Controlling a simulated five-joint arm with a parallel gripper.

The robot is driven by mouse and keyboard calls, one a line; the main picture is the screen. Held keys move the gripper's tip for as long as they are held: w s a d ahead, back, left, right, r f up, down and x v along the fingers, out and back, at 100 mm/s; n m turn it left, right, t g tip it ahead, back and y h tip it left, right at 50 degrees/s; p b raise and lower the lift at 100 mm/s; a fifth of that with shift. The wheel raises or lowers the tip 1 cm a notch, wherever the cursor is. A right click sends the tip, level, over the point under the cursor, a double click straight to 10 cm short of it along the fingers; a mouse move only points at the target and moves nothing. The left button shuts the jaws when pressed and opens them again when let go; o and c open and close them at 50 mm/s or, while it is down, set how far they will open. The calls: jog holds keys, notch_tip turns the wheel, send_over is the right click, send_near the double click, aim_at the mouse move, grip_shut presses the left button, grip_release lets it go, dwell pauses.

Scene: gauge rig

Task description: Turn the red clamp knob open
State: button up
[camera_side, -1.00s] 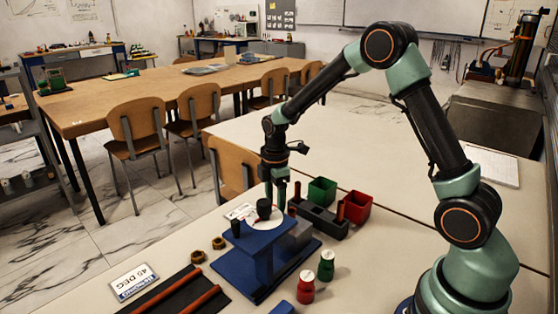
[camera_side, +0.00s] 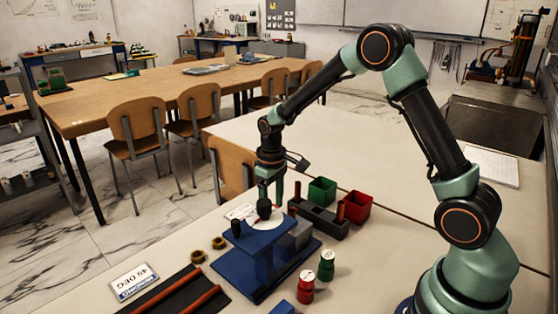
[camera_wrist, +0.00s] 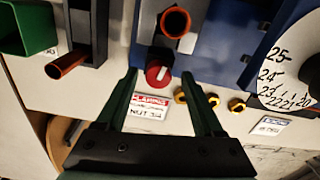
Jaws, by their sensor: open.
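The red clamp knob (camera_wrist: 157,73) has a white stripe on its face and sits at the front of the blue rig (camera_wrist: 212,50). In the wrist view my gripper (camera_wrist: 162,78) is open, with one green finger on each side of the knob. I see a gap to each finger and cannot tell any contact. In the side view my gripper (camera_side: 270,198) points down at the rig (camera_side: 250,237), by the white dial (camera_side: 272,222). I cannot make out the knob clearly there. An orange-rimmed tube (camera_wrist: 175,22) stands just behind the knob in the wrist view.
A numbered dial (camera_wrist: 285,75) is to the knob's right. Brass nuts (camera_wrist: 213,100) and a label card (camera_wrist: 150,107) lie close by. A green bin (camera_side: 321,191), red bin (camera_side: 357,207), red bottle (camera_side: 306,287) and green bottle (camera_side: 326,266) stand around the rig.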

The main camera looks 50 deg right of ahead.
jog(key=shift+m, duration=0.7)
notch_tip(320, 180, up, 12)
jog(key=shift+s+a+r+t, duration=0.95)
jog(key=shift+s+r+t, duration=0.55)
jog(key=shift+s, duration=2.5)
jog(key=shift+s+a+r+t, duration=0.95)
jog(key=shift+s+r+t, duration=0.55)
jog(key=shift+s, duration=2.5)
jog(key=w+a+r+n+g, duration=0.1)
jog(key=w+a+r+g, duration=0.1)
jog(key=w+a+g, duration=0.4)
jog(key=shift+w+a+r+n, duration=0.25)
jog(key=shift+w+a, duration=1.4)
jog(key=shift+a, duration=2.2)
jog(key=shift+d+f, duration=0.1)
